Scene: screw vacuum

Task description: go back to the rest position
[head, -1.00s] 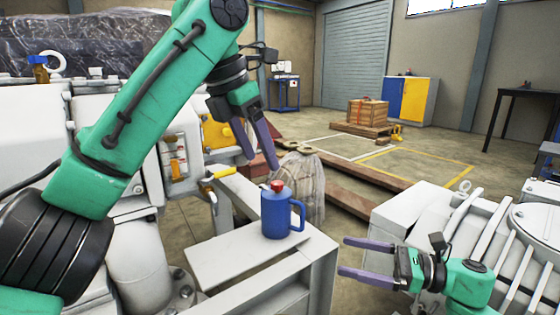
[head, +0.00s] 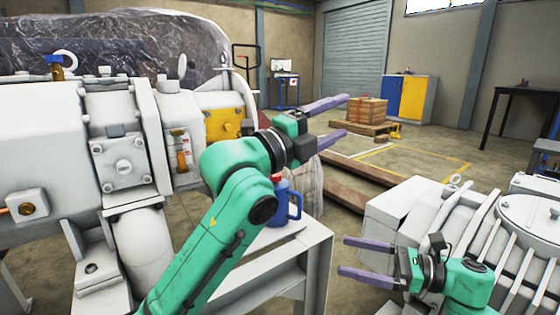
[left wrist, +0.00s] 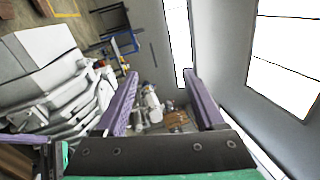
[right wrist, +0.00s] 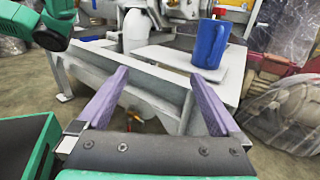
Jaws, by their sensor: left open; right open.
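My left gripper (head: 336,122) is open and empty in the head view, its purple fingers pointing right, above and beyond the blue jug. Its fingers also show apart in the left wrist view (left wrist: 162,92), with nothing between them. My right gripper (head: 352,258) is open and empty at the lower right of the head view, its fingers pointing left. The right wrist view shows its fingers (right wrist: 160,92) apart, facing the white table. The blue jug (head: 281,214) with a red cap stands upright on the table, partly hidden by my left arm in the head view.
The white table (head: 318,240) stands in the middle. A large white machine (head: 50,150) fills the left, and a ribbed white machine (head: 400,205) is beside my right gripper. A crate on a pallet (head: 368,112) and a blue-yellow cabinet (head: 411,97) stand far back.

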